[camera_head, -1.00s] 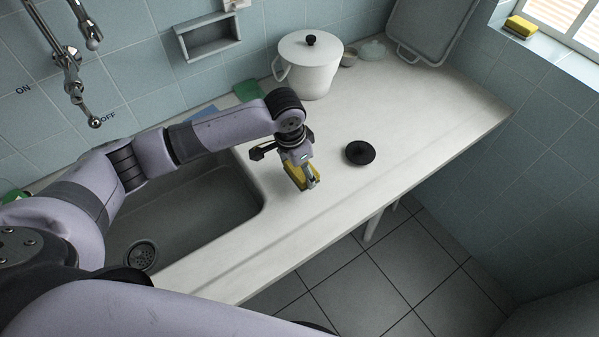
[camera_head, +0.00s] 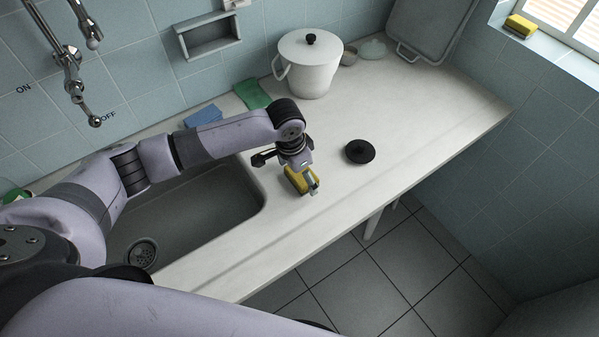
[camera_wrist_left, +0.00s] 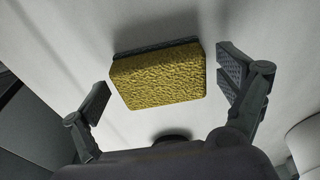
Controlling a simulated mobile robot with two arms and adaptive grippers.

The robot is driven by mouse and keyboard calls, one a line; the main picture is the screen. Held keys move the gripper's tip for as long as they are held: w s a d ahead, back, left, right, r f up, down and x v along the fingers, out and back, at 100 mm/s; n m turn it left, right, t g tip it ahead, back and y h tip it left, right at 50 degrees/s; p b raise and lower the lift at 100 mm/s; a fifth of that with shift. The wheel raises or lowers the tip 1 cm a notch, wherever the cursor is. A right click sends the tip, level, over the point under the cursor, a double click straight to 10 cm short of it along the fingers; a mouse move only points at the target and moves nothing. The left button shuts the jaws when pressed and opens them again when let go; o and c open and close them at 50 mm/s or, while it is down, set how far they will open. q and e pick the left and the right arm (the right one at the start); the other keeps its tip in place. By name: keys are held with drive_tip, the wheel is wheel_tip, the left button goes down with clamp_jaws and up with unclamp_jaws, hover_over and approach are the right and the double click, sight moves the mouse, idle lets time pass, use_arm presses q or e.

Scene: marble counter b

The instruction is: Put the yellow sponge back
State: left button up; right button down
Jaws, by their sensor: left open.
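A yellow sponge (camera_head: 297,181) with a dark backing lies on the marble counter just right of the sink. It also shows in the left wrist view (camera_wrist_left: 158,80), between the two finger pads. My left gripper (camera_head: 305,184) is just over the sponge and open, with one finger on each side. In the wrist view, gaps show between the sponge and both fingers. A second yellow sponge (camera_head: 520,26) lies on the window sill at the top right. My right gripper is out of view.
A round black lid (camera_head: 360,151) lies right of the gripper. A white pot (camera_head: 312,72) stands behind. Blue (camera_head: 204,115) and green (camera_head: 251,94) cloths lie near the wall. A recessed holder (camera_head: 209,40) is on the wall. The sink (camera_head: 205,215) is left; the counter's right part is clear.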

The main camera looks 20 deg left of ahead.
sight(294, 177)
use_arm(q)
wheel_tip(294, 177, up, 12)
drive_tip(key=s+a, duration=0.1)
drive_tip(key=shift+s+b, duration=0.2)
drive_tip(key=shift+b, duration=0.2)
idle(0.4)
